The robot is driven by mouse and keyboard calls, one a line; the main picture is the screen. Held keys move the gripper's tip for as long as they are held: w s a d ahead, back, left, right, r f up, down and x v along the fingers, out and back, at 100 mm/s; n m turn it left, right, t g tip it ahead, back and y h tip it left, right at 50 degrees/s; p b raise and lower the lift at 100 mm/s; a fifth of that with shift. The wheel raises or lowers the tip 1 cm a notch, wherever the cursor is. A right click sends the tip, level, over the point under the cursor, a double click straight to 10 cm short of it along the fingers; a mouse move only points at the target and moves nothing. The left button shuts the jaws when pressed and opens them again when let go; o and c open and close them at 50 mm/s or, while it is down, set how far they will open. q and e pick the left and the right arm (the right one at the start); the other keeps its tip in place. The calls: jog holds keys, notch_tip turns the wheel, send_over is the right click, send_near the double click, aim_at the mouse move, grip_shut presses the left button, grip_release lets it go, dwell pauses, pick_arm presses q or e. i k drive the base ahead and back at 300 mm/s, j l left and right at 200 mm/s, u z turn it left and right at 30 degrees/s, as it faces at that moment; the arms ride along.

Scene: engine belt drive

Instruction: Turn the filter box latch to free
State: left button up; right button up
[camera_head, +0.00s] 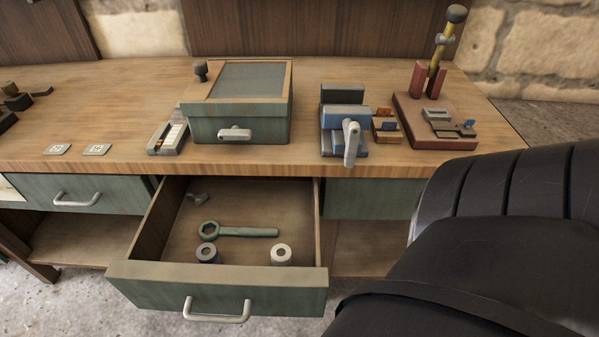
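The filter box, a green box with a wooden-framed lid (238,103), sits on the workbench left of centre. A dark knob (200,70) stands at the lid's back left corner. The latch (235,133), a pale grey handle, is on the front face and lies roughly level. The lid looks closed. Nothing touches the latch. Neither of my grippers shows in this view.
Below the box, an open drawer (217,286) juts forward, holding a green wrench (238,231) and two ring-like parts. A blue vise-like fixture (345,122) and a red stand (432,118) are to the right. The lower right view is blocked close up.

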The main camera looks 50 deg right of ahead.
aim_at(237, 133)
jog(key=z, duration=1.4)
